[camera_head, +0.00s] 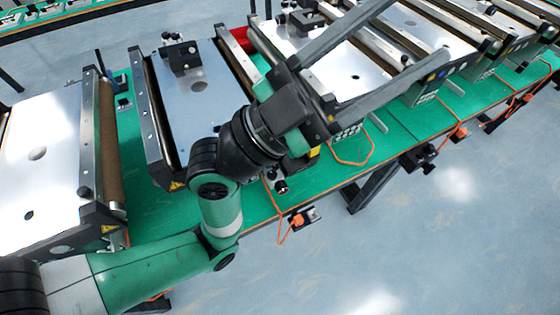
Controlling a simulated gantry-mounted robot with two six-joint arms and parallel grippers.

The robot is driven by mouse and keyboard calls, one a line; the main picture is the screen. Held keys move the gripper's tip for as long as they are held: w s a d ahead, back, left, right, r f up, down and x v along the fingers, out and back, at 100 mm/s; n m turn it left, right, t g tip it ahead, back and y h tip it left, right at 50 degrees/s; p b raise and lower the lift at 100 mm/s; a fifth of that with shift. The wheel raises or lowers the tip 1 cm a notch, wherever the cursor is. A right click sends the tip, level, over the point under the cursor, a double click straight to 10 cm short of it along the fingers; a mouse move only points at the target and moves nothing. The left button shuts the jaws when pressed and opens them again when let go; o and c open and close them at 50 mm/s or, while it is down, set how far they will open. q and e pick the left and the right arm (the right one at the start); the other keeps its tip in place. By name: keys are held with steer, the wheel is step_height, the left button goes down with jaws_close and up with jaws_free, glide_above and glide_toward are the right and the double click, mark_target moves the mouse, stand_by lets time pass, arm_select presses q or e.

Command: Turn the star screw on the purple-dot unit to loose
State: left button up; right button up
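My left gripper (418,28) reaches in from the left. Its two long grey fingers are spread wide apart, with nothing seen between their tips. They hang over the conveyor unit (411,22) right of centre and hide part of it. Small coloured dots (441,74) show on that unit's front end, one of them blue; I cannot tell surely which dot is purple. Dark knobs stand on several units, such as the knob (166,36) on the blue-grey unit (205,103). I cannot make out which is the star screw. My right gripper is not seen.
Several mini conveyors stand side by side on a green table (150,208). A white-topped unit (58,140) stands at left. Orange cables (352,162) hang along the table's front edge. A red bin (240,36) sits behind. The floor (440,230) in front is clear.

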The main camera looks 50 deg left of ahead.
arm_select(q)
steer(key=w+a+f+n+g+y+b, duration=0.1)
steer(key=a+f+n+y, duration=0.2)
steer(key=f, duration=1)
steer(key=n+g+y+b, duration=0.3)
steer(key=n+g+y, duration=0.1)
steer(key=n+y, duration=0.6)
glide_toward(280, 173)
step_height(280, 173, up, 3)
steer(key=w+p, duration=0.1)
steer(key=w, duration=0.2)
steer(key=w+p, duration=0.1)
steer(key=w, duration=0.2)
steer(key=w+p, duration=0.1)
steer(key=w, duration=0.3)
steer(key=shift+w+a+f, duration=0.1)
steer(key=shift+a+f, duration=0.05)
steer(key=shift+a, duration=0.2)
